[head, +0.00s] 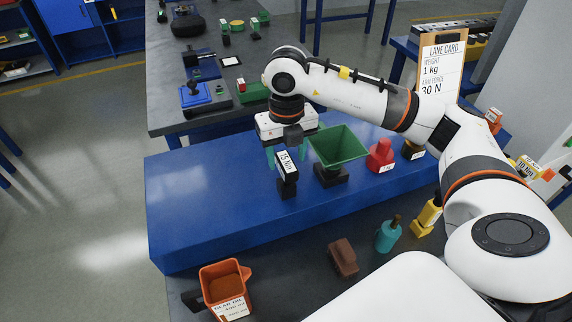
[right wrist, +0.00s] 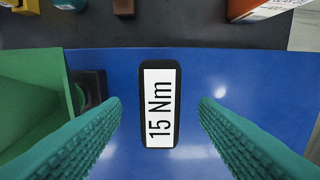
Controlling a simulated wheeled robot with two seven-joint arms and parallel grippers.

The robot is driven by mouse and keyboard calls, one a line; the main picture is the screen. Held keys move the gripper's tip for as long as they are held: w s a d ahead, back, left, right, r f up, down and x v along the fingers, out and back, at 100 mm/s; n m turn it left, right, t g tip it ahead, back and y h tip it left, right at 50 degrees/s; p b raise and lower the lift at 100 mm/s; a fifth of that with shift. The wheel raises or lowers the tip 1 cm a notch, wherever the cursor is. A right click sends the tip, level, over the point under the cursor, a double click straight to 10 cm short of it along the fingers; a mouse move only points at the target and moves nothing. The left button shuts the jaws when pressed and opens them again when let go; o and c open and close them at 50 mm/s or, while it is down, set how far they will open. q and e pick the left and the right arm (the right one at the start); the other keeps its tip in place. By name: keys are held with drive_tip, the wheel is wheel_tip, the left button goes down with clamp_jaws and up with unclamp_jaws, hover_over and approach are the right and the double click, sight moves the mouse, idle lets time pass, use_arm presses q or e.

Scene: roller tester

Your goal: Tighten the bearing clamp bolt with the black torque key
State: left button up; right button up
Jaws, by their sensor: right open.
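The black torque key (head: 288,185) stands on the blue block, its white label reading 15 Nm. In the right wrist view the key (right wrist: 176,105) is centred below, between two teal ribbed fingers with a gap on both sides. My right gripper (head: 289,156) is open above and around the key, not visibly touching it. Its right finger is partly hidden by the green funnel in the head view. My left gripper does not show. I cannot pick out the bearing clamp bolt in these frames.
The green funnel (head: 338,147) stands close right of the key. The red piece (head: 380,157) is farther right. A brown block (head: 343,257), teal bottle (head: 389,236), yellow piece (head: 428,216) and orange bin (head: 226,281) stand in front. The blue block's (head: 195,215) left part is clear.

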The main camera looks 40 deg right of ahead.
sight(286, 161)
wheel_tip(286, 161, down, 2)
drive_tip(key=shift+f, duration=0.2)
drive_tip(key=shift+w+f, duration=0.1)
drive_tip(key=shift+f, duration=0.3)
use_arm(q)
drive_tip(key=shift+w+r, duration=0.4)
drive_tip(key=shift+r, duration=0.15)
use_arm(e)
drive_tip(key=shift+c, duration=0.2)
clamp_jaws()
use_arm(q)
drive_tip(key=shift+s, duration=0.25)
use_arm(e)
drive_tip(key=shift+r, duration=0.15)
